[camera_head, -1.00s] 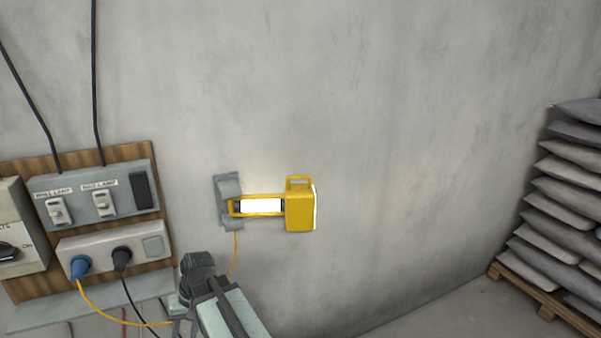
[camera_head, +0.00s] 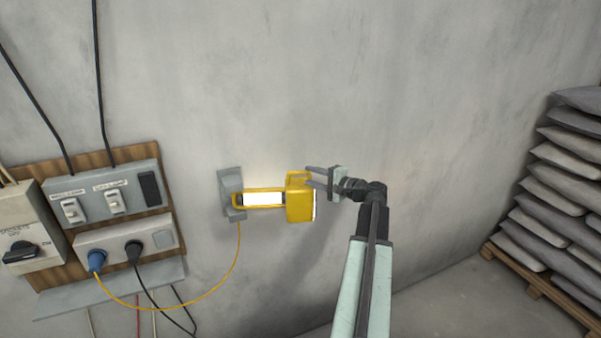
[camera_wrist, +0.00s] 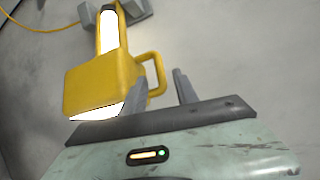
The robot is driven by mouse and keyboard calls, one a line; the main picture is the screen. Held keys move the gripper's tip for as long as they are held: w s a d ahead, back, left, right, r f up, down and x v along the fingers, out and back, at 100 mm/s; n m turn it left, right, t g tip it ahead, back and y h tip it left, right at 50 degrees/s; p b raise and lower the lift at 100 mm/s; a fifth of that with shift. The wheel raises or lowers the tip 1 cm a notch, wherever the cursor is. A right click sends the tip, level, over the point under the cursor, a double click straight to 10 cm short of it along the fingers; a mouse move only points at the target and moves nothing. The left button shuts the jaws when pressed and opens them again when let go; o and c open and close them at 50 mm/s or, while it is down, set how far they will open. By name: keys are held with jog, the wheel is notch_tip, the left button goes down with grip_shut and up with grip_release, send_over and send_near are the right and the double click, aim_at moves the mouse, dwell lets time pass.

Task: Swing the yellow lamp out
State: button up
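The yellow lamp (camera_head: 300,204) is on the wall, with a lit white tube, a boxy yellow end and a loop handle. Its tube side meets a grey wall bracket (camera_head: 231,190), and the lamp lies close along the wall. In the wrist view the yellow lamp (camera_wrist: 95,85) fills the upper left, its handle sticking out to the right. My gripper (camera_head: 308,176) is at the right of the lamp's handle. In the wrist view my gripper (camera_wrist: 160,77) has its two fingers apart, with the handle's end at the gap between the tips. I cannot tell whether they touch it.
A switch panel (camera_head: 112,200) and a socket strip with plugged cables (camera_head: 120,247) are on a wooden board at left. A yellow cable hangs below the bracket. Stacked grey sacks (camera_head: 560,200) stand on a pallet at right. The wall between lamp and sacks is bare.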

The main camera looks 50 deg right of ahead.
aim_at(299, 173)
jog(key=w, duration=0.6)
jog(key=shift+w+a+f, duration=0.1)
jog(key=shift+a+f, duration=0.1)
jog(key=shift+f, duration=0.2)
grip_shut()
dwell(0.8)
